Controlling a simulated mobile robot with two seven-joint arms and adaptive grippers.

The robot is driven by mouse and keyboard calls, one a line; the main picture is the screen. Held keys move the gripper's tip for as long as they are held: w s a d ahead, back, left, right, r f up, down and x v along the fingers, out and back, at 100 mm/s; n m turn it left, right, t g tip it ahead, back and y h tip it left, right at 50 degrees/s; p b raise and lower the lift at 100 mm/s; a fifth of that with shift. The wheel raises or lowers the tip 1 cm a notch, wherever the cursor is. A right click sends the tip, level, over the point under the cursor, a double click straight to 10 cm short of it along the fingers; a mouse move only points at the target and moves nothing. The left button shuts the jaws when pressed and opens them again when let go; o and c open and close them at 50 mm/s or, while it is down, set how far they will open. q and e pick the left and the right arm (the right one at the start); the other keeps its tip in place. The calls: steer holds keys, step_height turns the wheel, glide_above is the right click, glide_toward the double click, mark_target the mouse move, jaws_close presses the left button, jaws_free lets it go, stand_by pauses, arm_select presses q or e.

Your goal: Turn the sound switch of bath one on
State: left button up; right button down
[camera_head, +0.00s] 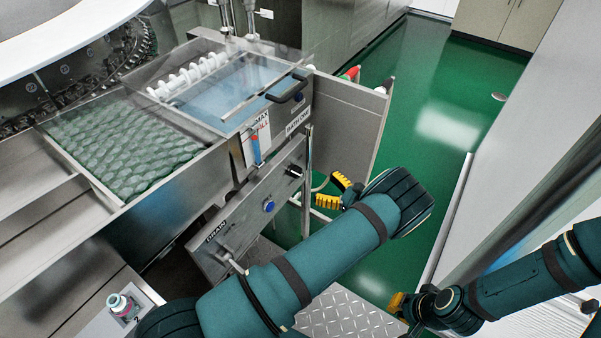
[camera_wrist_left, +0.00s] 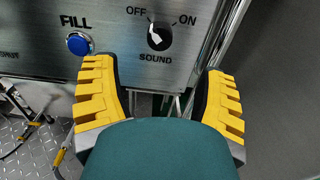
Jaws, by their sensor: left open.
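The sound switch (camera_wrist_left: 160,36) is a round black knob with a white pointer on a steel panel, between the marks OFF and ON. Its pointer appears turned toward OFF, at the upper left. In the head view the sound switch (camera_head: 294,171) sits on the front panel below bath one (camera_head: 298,121). My left gripper (camera_head: 331,190) is open and empty, facing the panel, a short way from the knob. In the left wrist view its yellow fingers (camera_wrist_left: 160,72) lie below and either side of the knob, not touching it. My right gripper (camera_head: 398,302) is low at the right, mostly hidden.
A blue FILL button (camera_wrist_left: 79,44) is left of the knob; this button (camera_head: 268,206) also shows in the head view. Green floor (camera_head: 440,130) is open beyond my left gripper.

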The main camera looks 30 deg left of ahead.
mark_target(302, 175)
arm_select(q)
steer(key=a, duration=0.3)
steer(key=w+a, duration=0.1)
steer(key=a, duration=0.5)
steer(key=shift+w+a, duration=0.15)
steer(key=shift+a, duration=0.1)
jaws_close()
